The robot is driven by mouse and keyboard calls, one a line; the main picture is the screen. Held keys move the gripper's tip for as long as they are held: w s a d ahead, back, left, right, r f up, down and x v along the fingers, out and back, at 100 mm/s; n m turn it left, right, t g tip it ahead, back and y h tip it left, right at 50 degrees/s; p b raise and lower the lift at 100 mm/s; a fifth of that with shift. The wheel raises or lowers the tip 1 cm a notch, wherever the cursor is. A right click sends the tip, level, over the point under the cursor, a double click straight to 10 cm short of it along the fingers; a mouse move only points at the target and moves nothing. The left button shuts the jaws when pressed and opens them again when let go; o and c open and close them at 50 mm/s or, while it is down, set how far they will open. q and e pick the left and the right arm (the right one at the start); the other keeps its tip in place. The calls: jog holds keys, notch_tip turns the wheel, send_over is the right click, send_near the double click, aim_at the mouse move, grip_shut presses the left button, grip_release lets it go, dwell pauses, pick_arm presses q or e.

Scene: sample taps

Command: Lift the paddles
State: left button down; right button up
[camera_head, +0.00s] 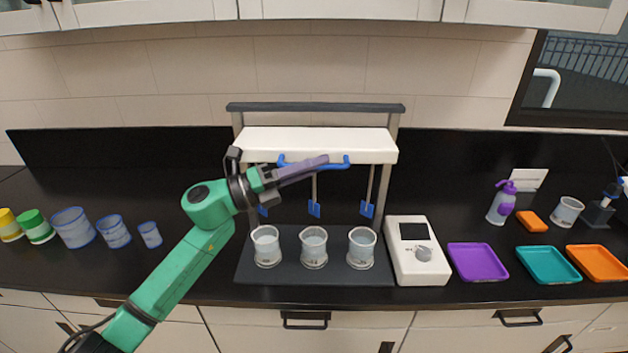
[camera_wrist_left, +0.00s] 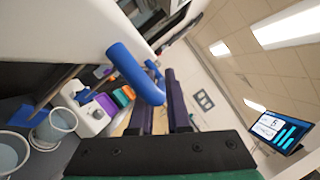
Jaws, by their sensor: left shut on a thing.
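A white stirrer head (camera_head: 320,144) sits between two grey posts, with a blue handle (camera_head: 335,164) along its front lower edge. My left gripper (camera_head: 322,161) is shut on this handle. In the left wrist view the handle (camera_wrist_left: 135,74) runs close to the purple fingers (camera_wrist_left: 176,104), which hide part of the grip. Three blue paddles on thin rods hang from the head: middle (camera_head: 314,209), right (camera_head: 367,209) and left (camera_head: 263,211), the last partly behind my arm. Three clear beakers (camera_head: 266,246), (camera_head: 314,247), (camera_head: 361,248) stand below. The paddles hang above their rims. My right gripper is not in view.
A white control box (camera_head: 417,250) with a knob stands right of the dark base. Purple (camera_head: 478,262), teal (camera_head: 547,264) and orange (camera_head: 598,263) trays lie further right. Several cups and jars, including a large beaker (camera_head: 73,228), stand at the left. Cabinets hang above.

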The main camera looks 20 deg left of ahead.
pick_arm(q)
jog(key=shift+a+r, duration=0.15)
jog(key=shift+r, duration=0.25)
jog(key=c, duration=0.9)
grip_release()
jog(key=shift+f, duration=0.1)
jog(key=shift+s+a+f+b, duration=0.2)
jog(key=shift+f+b, duration=0.1)
jog(key=shift+b, duration=0.1)
jog(key=b+v, duration=0.2)
jog(key=v, duration=0.2)
jog(key=b+v, duration=0.2)
jog(key=v, duration=0.3)
jog(key=b+v, duration=0.3)
jog(key=v, duration=0.1)
jog(key=shift+s+a+r, duration=0.2)
jog(key=shift+s+a, duration=0.1)
